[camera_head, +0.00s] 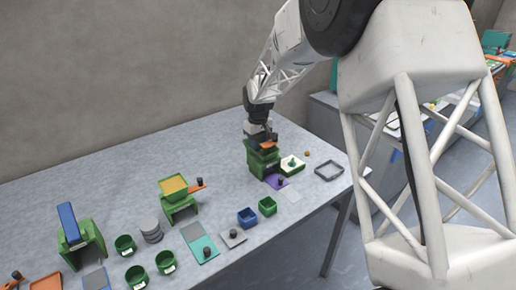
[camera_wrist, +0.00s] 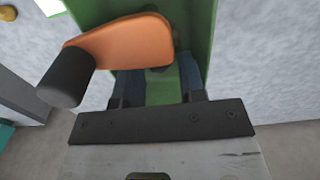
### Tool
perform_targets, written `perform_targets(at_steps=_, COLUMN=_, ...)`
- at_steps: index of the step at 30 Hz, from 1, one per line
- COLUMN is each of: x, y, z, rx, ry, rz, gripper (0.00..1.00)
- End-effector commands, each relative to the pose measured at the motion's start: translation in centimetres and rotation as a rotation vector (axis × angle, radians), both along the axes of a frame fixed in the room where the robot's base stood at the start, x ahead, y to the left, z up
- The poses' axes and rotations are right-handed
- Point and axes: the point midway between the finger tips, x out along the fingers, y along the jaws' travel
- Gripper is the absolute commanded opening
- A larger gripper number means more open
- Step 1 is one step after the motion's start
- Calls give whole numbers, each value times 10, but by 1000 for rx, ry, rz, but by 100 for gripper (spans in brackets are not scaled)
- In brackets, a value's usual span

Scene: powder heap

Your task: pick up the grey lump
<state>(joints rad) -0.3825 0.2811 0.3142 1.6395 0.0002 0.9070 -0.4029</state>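My gripper (camera_wrist: 160,78) reaches down at a green stand-like container (camera_head: 262,160), which fills the middle of the wrist view (camera_wrist: 199,30). Its two dark fingers are apart, with green surface visible between them. An orange paddle-shaped piece (camera_wrist: 130,42) with a dark cylindrical knob (camera_wrist: 66,77) lies across the view in front of the fingertips and partly hides them. I cannot clearly make out a grey lump in either view; the inside of the green container is mostly hidden by the orange piece and my gripper.
Right of the green container are a white tray with a green piece (camera_head: 292,163), a small yellowish lump (camera_head: 307,154) and a grey square frame (camera_head: 329,171). A blue bin (camera_head: 247,218), green bins (camera_head: 267,206) and another green stand (camera_head: 180,205) stand nearer. The table's back is clear.

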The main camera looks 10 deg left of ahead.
Motion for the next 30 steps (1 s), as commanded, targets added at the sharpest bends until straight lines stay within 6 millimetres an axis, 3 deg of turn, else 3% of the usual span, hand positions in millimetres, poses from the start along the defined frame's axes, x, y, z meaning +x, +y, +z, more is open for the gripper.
perform_targets(at_steps=5, x=0, y=0, z=-8, rx=0, ry=0, rz=0, gripper=37)
perform_targets(at_steps=20, x=0, y=0, z=-8, rx=0, ry=0, rz=0, gripper=37)
perform_targets(at_steps=27, x=0, y=0, z=-8, rx=0, ry=0, rz=0, gripper=4)
perform_targets(at_steps=30, x=0, y=0, z=-8, rx=0, ry=0, rz=0, gripper=1)
